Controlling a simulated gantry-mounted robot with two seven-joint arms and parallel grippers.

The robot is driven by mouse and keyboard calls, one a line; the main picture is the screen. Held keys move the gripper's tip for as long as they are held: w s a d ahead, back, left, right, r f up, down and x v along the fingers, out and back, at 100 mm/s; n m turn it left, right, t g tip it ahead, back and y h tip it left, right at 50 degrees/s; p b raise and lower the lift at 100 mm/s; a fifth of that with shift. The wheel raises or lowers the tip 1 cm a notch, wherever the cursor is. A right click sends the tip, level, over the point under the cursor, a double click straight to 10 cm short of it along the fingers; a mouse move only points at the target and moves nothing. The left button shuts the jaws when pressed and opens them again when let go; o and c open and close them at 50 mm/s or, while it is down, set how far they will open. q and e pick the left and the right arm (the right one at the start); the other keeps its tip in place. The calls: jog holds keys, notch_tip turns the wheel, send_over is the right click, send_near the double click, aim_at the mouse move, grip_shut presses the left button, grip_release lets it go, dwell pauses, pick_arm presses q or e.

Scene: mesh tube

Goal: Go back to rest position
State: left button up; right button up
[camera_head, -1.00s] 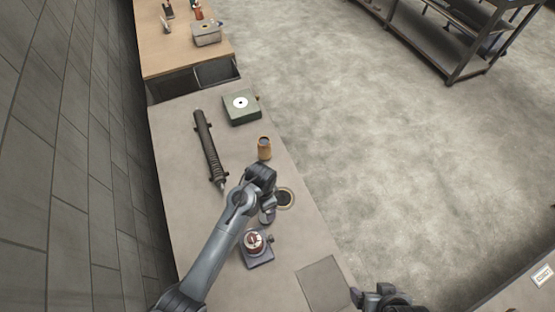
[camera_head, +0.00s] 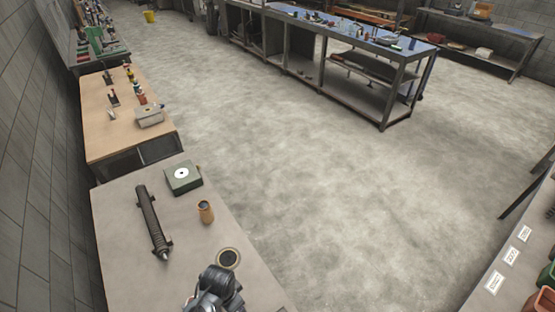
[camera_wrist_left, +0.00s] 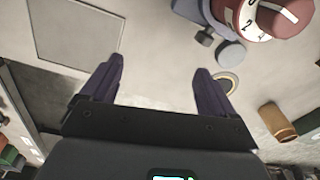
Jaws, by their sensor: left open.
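My left gripper (camera_wrist_left: 157,68) is open and empty in the left wrist view, its two dark fingers apart above the grey table. In the head view only a dark part of my left arm shows at the bottom edge; its fingers cannot be made out there. The long dark tube (camera_head: 152,222) lies on the grey table, apart from my arm. A red dial with white markings (camera_wrist_left: 262,18) on a grey-blue base is at the top right of the left wrist view. My right gripper is not in view.
The grey table (camera_head: 115,235) also bears a green box (camera_head: 184,180), a brown cylinder (camera_head: 206,213) and a dark round ring (camera_head: 228,259). A square plate (camera_wrist_left: 75,35) lies flat in the left wrist view. A wooden table (camera_head: 110,130) adjoins behind; open floor lies right.

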pick_arm(q)
jog(key=s+a+r+n+t, duration=0.1)
jog(key=s+a+r+n, duration=0.25)
jog(key=s, duration=0.55)
jog(key=s+a+r+n+t, duration=0.25)
jog(key=s+a+r, duration=0.2)
jog(key=s, duration=0.45)
notch_tip(320, 180, up, 17)
jog(key=p, duration=1.5)
jog(key=shift+f+n, duration=0.15)
jog(key=shift+n, duration=0.15)
jog(key=shift+d+g, duration=0.1)
jog(key=shift+g, duration=0.15)
